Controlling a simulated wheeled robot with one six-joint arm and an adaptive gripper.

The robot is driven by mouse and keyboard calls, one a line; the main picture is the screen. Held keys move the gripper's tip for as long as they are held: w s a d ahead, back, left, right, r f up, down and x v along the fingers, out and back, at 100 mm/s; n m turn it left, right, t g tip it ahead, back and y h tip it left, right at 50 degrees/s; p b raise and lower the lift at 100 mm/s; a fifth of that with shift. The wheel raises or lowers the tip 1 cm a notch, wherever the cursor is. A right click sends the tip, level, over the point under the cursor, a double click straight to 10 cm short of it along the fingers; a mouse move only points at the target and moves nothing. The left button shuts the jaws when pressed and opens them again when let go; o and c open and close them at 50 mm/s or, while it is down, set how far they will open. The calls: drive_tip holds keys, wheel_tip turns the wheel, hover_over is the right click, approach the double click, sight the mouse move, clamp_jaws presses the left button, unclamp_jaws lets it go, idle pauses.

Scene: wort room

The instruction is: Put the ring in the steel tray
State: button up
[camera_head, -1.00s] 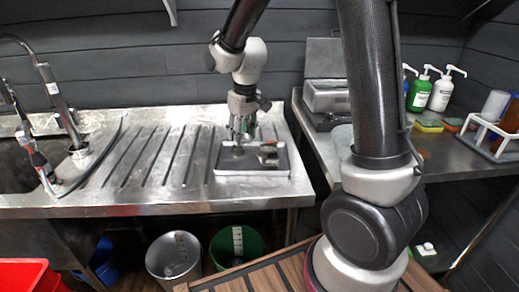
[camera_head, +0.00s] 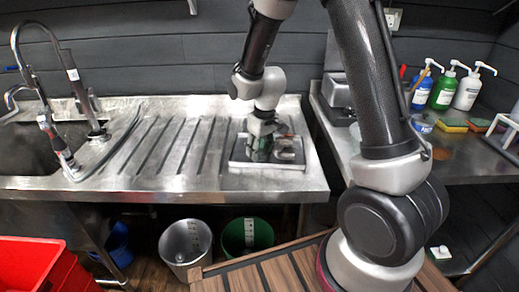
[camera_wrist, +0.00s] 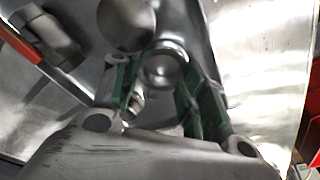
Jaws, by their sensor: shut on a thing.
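A shallow tray (camera_head: 240,164) with a pale rim lies on the drainboard. I take it for the steel tray. My gripper (camera_head: 261,155) is low over its left-middle part; it also shows in the wrist view (camera_wrist: 162,78), with green fingers. A round, shiny metal piece with a ring-shaped rim, apparently the ring (camera_wrist: 165,68), is between the fingertips. The picture is too blurred to tell whether it touches the tray. In the head view the fingers hide it.
A grey ball (camera_wrist: 126,22) and a dark cylindrical piece (camera_wrist: 48,42) lie close to the fingers. The ribbed drainboard (camera_head: 165,150) is clear to the left. The sink tap (camera_head: 75,90) is farther left. Pump bottles (camera_head: 443,90) and sponges (camera_head: 452,126) stand on the right counter.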

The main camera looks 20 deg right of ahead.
drive_tip(key=o, duration=1.1)
drive_tip(key=shift+f, duration=0.1)
wheel_tip(320, 180, up, 12)
drive_tip(key=s, duration=0.2)
drive_tip(key=s+d+r+m+t, duration=0.1)
drive_tip(key=s+d+r, duration=0.3)
drive_tip(key=s, duration=0.3)
drive_tip(key=s+d+r+m, duration=0.1)
drive_tip(key=s+d+r, duration=0.3)
drive_tip(key=s, duration=0.4)
drive_tip(key=s+d+r+m+t, duration=0.1)
drive_tip(key=s+d+r, duration=0.3)
drive_tip(key=s, duration=0.4)
drive_tip(key=shift+s+d+r+m+t+h, duration=0.3)
drive_tip(key=shift+d+m, duration=0.2)
drive_tip(key=shift+m, duration=0.1)
drive_tip(key=shift+w, duration=0.1)
